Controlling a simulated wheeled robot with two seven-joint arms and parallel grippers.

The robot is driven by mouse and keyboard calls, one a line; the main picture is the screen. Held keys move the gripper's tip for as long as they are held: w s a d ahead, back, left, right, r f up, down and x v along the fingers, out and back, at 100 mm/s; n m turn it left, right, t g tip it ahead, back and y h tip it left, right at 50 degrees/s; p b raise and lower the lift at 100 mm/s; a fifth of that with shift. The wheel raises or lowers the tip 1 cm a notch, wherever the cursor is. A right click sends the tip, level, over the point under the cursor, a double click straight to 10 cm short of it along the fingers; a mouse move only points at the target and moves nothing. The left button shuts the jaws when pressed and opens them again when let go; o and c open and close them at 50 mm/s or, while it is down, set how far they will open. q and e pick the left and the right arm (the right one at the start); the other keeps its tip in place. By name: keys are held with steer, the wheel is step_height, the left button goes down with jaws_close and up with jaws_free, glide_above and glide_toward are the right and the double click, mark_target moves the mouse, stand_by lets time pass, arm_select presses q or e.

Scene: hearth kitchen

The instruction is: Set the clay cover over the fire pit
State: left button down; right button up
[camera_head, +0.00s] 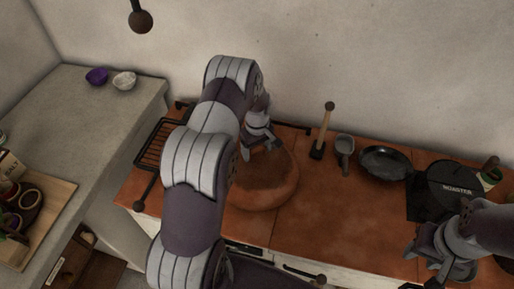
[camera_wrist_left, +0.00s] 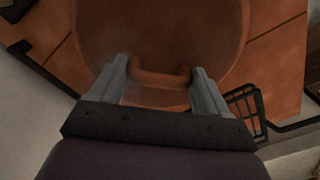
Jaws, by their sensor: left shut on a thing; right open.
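The clay cover (camera_head: 272,192) is a round, orange-brown lid over the tiled counter, left of its middle. It fills the upper middle of the left wrist view (camera_wrist_left: 160,30). My left gripper (camera_head: 263,146) is at its far side, shut on the cover's loop handle (camera_wrist_left: 160,79), which shows between the two fingers. I cannot tell whether the cover rests on the counter or hangs just above it. No fire pit opening shows; the cover and my left arm hide part of the counter. My right gripper (camera_head: 432,256) is open and empty at the front right.
A black grill rack (camera_head: 154,151) lies at the counter's left end. A mallet (camera_head: 325,133), a small scoop (camera_head: 344,148), a dark pan (camera_head: 385,163) and a black roaster (camera_head: 455,185) stand along the back right. Tiles (camera_head: 335,215) right of the cover are clear.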

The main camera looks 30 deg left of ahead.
arm_select(q)
steer(key=shift+f, duration=0.1)
jaws_free()
steer(key=shift+r, duration=0.4)
step_height(320, 180, up, 12)
steer(key=b, duration=0.2)
steer(key=s+d+r+m, duration=0.2)
steer(key=s+d+m, duration=0.4)
steer(key=s, duration=0.4)
steer(key=s+d+r+m+t, duration=0.1)
steer(key=s+d+r+m, duration=0.1)
steer(key=s+d+m, duration=0.4)
steer(key=s, duration=0.4)
steer(key=shift+d, duration=0.1)
